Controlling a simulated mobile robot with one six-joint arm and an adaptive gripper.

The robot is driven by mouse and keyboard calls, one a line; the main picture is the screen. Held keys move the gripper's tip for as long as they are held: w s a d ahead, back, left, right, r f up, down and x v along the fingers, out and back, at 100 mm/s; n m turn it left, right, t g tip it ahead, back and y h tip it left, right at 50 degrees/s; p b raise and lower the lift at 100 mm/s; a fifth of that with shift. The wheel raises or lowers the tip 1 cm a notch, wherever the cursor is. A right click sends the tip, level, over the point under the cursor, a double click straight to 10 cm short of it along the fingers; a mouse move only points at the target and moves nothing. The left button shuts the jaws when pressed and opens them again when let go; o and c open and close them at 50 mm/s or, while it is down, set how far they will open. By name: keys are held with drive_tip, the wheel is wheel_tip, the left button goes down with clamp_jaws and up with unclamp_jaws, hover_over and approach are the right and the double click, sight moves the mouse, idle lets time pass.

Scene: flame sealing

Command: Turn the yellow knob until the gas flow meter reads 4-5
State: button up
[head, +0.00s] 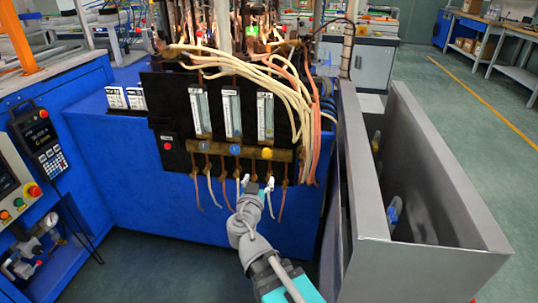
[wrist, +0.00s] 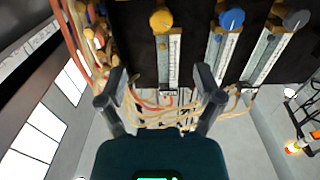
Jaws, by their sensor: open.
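The yellow knob (head: 266,153) is at the right end of a brass bar on the black panel, below the rightmost gas flow meter (head: 265,116). The meter's scale is too small to read. My gripper (head: 257,183) is open and empty, below the yellow knob and apart from it. In the wrist view the yellow knob (wrist: 161,20) is at the top middle, beyond my open fingers (wrist: 162,82), with its flow meter (wrist: 168,60) running down between them.
The blue knob (head: 235,150) and grey knob (head: 204,146) are to the left on the same brass bar (head: 220,149). Pale and orange hoses loop over the panel's right side and hang below it. A grey metal enclosure (head: 365,190) stands to the right.

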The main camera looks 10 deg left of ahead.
sight(267, 155)
drive_tip(key=w, duration=1.3)
drive_tip(key=shift+w+a, duration=0.25)
drive_tip(key=shift+a, duration=0.15)
drive_tip(key=shift+c, duration=0.2)
drive_tip(key=c, duration=1.1)
